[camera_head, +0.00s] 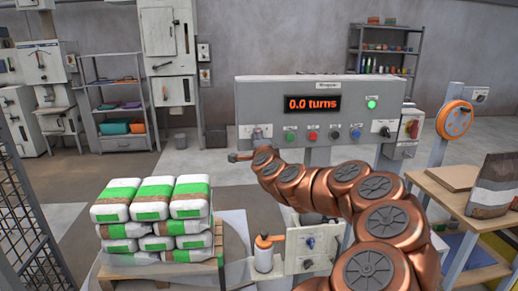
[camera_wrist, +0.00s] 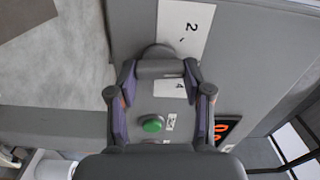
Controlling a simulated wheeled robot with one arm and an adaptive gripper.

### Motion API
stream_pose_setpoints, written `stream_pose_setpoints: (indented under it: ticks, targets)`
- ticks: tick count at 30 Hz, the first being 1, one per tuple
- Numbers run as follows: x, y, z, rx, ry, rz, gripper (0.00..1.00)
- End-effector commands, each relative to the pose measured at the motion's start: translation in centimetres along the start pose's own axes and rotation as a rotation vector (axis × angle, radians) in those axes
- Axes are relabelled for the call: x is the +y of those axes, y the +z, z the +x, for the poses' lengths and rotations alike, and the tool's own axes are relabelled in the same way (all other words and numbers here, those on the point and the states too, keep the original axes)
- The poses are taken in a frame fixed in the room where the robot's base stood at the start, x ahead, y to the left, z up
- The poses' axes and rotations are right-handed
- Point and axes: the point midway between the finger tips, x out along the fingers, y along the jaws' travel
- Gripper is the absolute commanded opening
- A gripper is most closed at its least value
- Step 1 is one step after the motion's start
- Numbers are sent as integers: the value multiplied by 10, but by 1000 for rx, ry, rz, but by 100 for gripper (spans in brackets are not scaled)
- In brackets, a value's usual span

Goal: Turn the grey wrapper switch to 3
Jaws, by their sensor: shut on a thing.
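The grey wrapper switch (camera_wrist: 158,53) shows in the wrist view between my fingertips, with a rounded end reaching past them. My gripper (camera_wrist: 160,70) is shut on it, one purple finger on each side. A white dial plate (camera_wrist: 184,30) behind it shows a 2 and, partly covered, a 4. The switch's pointer and exact setting cannot be read. In the head view my arm reaches the left end of the grey wrapper panel (camera_head: 355,88), and the switch there is mostly hidden by it. The panel's display (camera_head: 312,104) reads 0.0 turns.
Panel buttons, including a green one (camera_wrist: 153,124), sit close to my fingers. A black rotary switch (camera_head: 384,131) is at the panel's right. An orange handwheel (camera_head: 455,121) stands at right.

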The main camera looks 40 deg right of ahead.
Motion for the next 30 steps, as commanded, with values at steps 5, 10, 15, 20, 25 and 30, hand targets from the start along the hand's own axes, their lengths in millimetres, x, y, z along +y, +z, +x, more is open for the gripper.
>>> stream_pose_setpoints:
  ticks: [5, 10, 15, 20, 25, 30]
  targets:
    - [2, 1, 0, 0, 0, 71, 15]
    - [1, 1, 0, 0, 1, 103, 15]
    - [1, 0, 0, 0, 1, 112, 15]
    - [1, 0, 0, 0, 1, 111, 15]
    - [1, 0, 0, 1, 1, 111, 54]
    - [0, 0, 0, 1, 0, 110, 72]
